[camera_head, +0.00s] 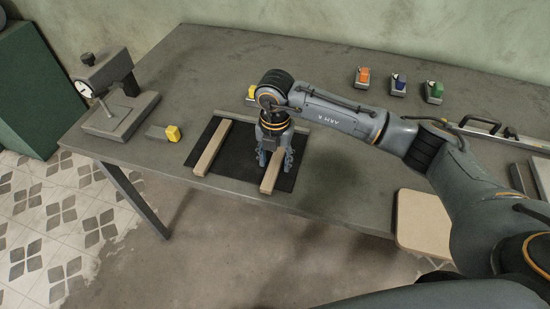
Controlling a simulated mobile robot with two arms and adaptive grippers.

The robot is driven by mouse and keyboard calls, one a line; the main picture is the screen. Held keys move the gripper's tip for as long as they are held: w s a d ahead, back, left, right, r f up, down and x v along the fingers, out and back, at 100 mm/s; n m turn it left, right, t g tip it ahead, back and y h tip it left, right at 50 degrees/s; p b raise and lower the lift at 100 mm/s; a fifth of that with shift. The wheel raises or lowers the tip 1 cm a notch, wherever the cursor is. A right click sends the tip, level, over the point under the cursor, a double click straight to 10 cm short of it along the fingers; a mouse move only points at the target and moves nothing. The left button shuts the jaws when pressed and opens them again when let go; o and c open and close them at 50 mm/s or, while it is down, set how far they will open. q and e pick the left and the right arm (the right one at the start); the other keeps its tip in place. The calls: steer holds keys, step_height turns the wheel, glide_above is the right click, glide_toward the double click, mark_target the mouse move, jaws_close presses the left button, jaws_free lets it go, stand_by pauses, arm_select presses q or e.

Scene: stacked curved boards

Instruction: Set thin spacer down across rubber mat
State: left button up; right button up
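A black rubber mat (240,160) lies on the grey table. Two thin pale wooden spacers lie across it, roughly parallel: a left spacer (210,149) and a right spacer (268,180). My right gripper (275,160) points down over the upper part of the right spacer. Its two fingers stand apart, one on each side of the spacer, with a gap wider than the spacer. The spacer's far end is partly hidden behind the gripper. The right spacer appears to rest on the mat. My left gripper is not in view.
A gauge stand (120,105) is at the table's left end, with a yellow-ended block (172,133) near it. Orange (363,76), blue (399,83) and green (433,91) blocks stand at the back. A pale board (425,222) is at the front right.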

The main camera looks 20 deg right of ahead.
mark_target(275, 163)
steer(key=shift+r, duration=0.15)
steer(key=shift+r, duration=0.2)
step_height(275, 163, up, 12)
steer(key=b, duration=0.2)
steer(key=shift+f, duration=0.15)
